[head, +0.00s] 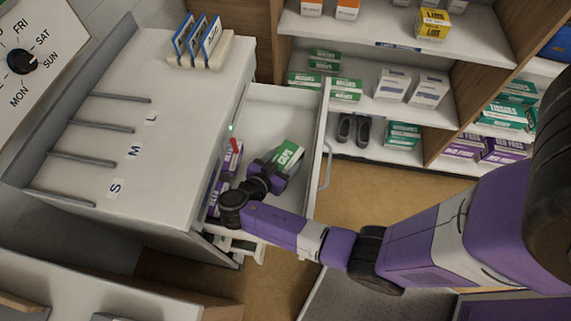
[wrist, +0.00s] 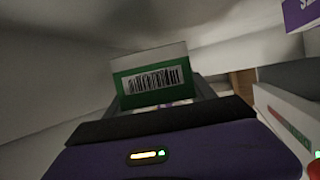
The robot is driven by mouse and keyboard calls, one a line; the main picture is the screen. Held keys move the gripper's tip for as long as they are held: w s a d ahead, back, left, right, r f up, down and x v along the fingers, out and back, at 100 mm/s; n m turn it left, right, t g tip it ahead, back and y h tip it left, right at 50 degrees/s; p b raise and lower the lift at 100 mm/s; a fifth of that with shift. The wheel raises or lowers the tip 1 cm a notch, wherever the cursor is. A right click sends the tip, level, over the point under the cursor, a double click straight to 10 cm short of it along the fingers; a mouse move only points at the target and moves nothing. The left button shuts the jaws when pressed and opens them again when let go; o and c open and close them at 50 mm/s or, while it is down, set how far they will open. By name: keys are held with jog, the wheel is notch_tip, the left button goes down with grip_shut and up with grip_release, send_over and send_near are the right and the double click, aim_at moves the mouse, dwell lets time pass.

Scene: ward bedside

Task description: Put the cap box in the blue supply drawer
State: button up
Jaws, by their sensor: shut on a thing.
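The cap box (head: 288,154), green and white with white lettering, is between the fingers of my gripper (head: 275,172). In the wrist view the box (wrist: 152,80) shows a white and green end with a barcode, held between the dark fingers (wrist: 152,102). My gripper is shut on it, inside the outline of an open drawer (head: 288,98) with pale walls. The box is tilted. I cannot tell whether it touches the drawer floor. My gripper and forearm hide the near part of the drawer. The drawer's blue marking is not clear from here.
Purple and white boxes (head: 232,157) lie along the drawer's left side. The white cabinet top (head: 180,110) with S, M, L labels is to the left. Shelves (head: 385,107) with cartons and dark shoes (head: 345,128) stand behind. Floor (head: 375,185) is clear right of the drawer.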

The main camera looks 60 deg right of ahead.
aim_at(285, 165)
jog(key=shift+f, duration=2.05)
jog(key=shift+f+b, duration=0.2)
jog(key=shift+b, duration=0.2)
jog(key=o, duration=1.4)
jog(key=shift+r, duration=0.15)
jog(key=shift+r+p, duration=0.2)
jog(key=shift+p, duration=0.2)
jog(key=b+v, duration=0.1)
jog(key=v, duration=0.5)
jog(key=shift+a+f+b, duration=0.15)
jog(key=shift+a+b, duration=0.1)
jog(key=shift+b, duration=0.1)
jog(key=shift+a+r, duration=0.3)
jog(key=shift+a, duration=0.2)
